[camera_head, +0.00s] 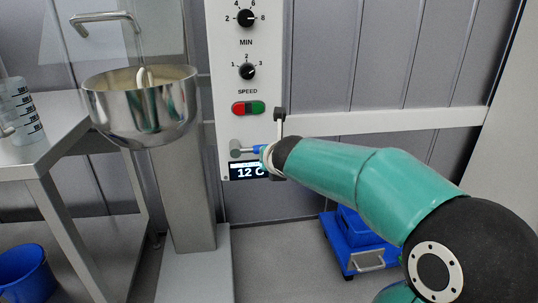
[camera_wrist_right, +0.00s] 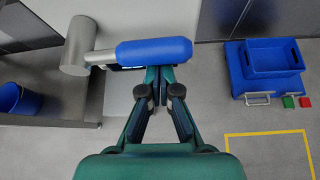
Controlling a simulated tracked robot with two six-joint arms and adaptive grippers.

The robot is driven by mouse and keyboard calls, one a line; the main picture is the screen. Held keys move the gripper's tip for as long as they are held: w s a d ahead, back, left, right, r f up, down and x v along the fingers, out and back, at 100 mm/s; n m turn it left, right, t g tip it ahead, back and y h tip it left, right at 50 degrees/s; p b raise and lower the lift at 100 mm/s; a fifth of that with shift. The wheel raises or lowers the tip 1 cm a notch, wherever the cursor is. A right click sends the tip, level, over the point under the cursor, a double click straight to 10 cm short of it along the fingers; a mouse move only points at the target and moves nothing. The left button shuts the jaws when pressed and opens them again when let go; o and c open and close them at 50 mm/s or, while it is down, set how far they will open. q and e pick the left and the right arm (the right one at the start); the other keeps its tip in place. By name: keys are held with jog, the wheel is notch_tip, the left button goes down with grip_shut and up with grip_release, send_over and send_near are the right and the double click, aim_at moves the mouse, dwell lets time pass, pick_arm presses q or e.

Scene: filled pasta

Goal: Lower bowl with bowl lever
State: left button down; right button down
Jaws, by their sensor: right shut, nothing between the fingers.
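The shiny metal bowl (camera_head: 140,112) sits at the left beside the grey column, with a pale hook reaching into it. The bowl lever has a blue handle (camera_wrist_right: 154,50) and a grey metal hub (camera_wrist_right: 80,46). In the head view the lever's hub (camera_head: 236,149) is at the lower part of the white control panel, with the handle pointing right. My right gripper (camera_wrist_right: 159,78) is shut and empty, its fingertips right at the blue handle; I cannot tell whether they touch. In the head view my wrist hides most of it. My left gripper is in neither view.
The white panel (camera_head: 221,80) carries dials, red and green buttons and a display. A dark-knobbed rod (camera_head: 279,114) stands beside it. A blue cart (camera_head: 350,266) is on the floor, a steel table (camera_head: 45,152) at left, a blue bucket (camera_head: 24,275) below.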

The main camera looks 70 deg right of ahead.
jog(key=shift+r, duration=0.2)
notch_tip(320, 180, down, 5)
jog(key=b, duration=0.5)
jog(key=p+v, duration=0.4)
jog(key=v, duration=0.7)
jog(key=shift+w, duration=0.25)
jog(key=shift+a, duration=0.15)
